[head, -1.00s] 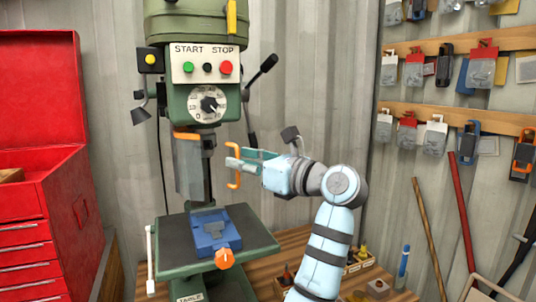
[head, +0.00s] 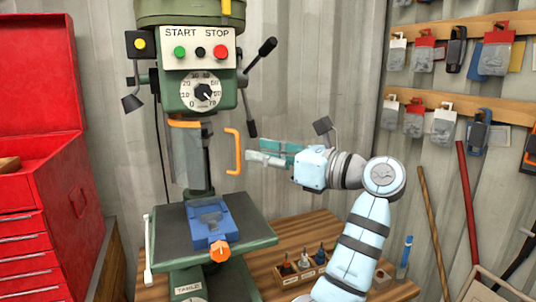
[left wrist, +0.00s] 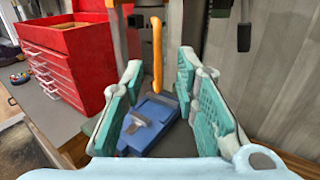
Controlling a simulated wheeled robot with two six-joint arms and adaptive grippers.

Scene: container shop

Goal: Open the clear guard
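The clear guard (head: 186,158) is a see-through panel below the green drill press head, in front of the spindle. Its orange handle (head: 236,151) stands upright at the guard's right side. The handle also shows in the left wrist view (left wrist: 157,48), ahead of and between the finger lines. My left gripper (head: 257,153) is just right of the handle, at about its height, and seems apart from it. In the left wrist view its teal fingers are spread with nothing between them. My right gripper is not in view.
A blue vise (head: 211,226) with an orange knob (head: 220,251) sits on the press table (head: 170,232) below. A black feed lever (head: 260,62) sticks out above the handle. A red tool chest (head: 40,185) stands at left. Small bottles in a wooden holder (head: 290,277) are below my arm.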

